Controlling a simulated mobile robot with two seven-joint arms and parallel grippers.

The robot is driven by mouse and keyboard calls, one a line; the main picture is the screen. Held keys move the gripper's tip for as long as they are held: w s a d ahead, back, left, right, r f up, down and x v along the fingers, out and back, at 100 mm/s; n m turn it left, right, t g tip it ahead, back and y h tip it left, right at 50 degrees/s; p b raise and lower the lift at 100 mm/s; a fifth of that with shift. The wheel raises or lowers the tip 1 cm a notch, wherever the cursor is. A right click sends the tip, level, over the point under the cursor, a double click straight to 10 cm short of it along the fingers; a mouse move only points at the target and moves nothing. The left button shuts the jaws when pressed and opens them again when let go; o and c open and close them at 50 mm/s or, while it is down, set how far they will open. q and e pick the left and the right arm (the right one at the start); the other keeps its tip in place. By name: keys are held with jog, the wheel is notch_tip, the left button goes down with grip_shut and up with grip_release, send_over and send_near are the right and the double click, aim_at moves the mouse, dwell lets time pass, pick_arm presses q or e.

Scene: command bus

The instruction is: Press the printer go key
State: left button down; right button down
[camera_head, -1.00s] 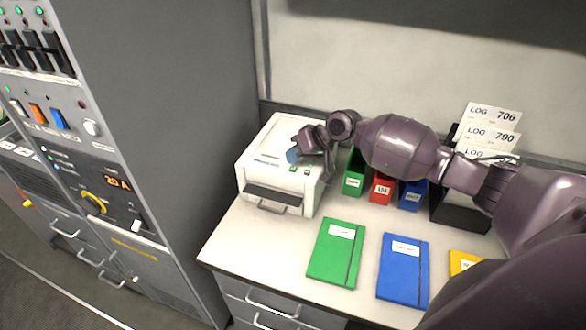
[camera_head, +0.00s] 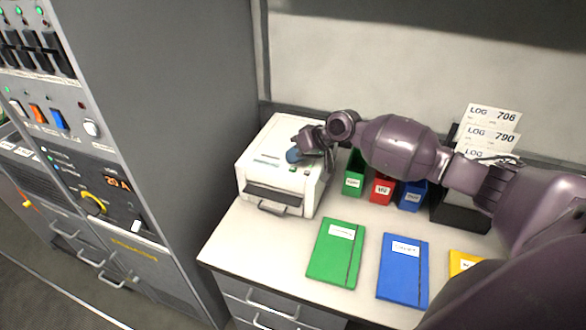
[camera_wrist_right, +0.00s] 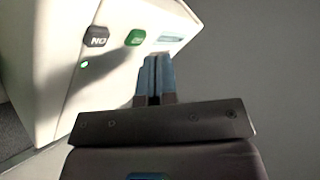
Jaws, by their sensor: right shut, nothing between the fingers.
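The white printer (camera_head: 262,152) stands at the left end of the desk. Its top panel shows small keys. In the right wrist view a green key (camera_wrist_right: 135,37), its lettering unreadable, sits between a dark key (camera_wrist_right: 97,36) with light letters and a pale blue-green strip (camera_wrist_right: 171,38). My right gripper (camera_head: 293,155) hangs over the printer's top panel. Its blue fingertips (camera_wrist_right: 153,62) are shut and empty, a little below and right of the green key in the wrist view. I cannot tell whether they touch the panel. My left gripper is out of view.
Green, red and blue binders (camera_head: 381,190) stand right of the printer under my right arm. A green notebook (camera_head: 333,262) and a blue notebook (camera_head: 402,285) lie in front. A black holder with LOG cards (camera_head: 490,118) is behind. A grey control cabinet (camera_head: 185,110) stands left.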

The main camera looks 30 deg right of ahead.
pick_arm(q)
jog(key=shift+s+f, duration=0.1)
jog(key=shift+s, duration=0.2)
pick_arm(e)
jog(key=shift+f, duration=0.2)
jog(key=shift+f, duration=0.2)
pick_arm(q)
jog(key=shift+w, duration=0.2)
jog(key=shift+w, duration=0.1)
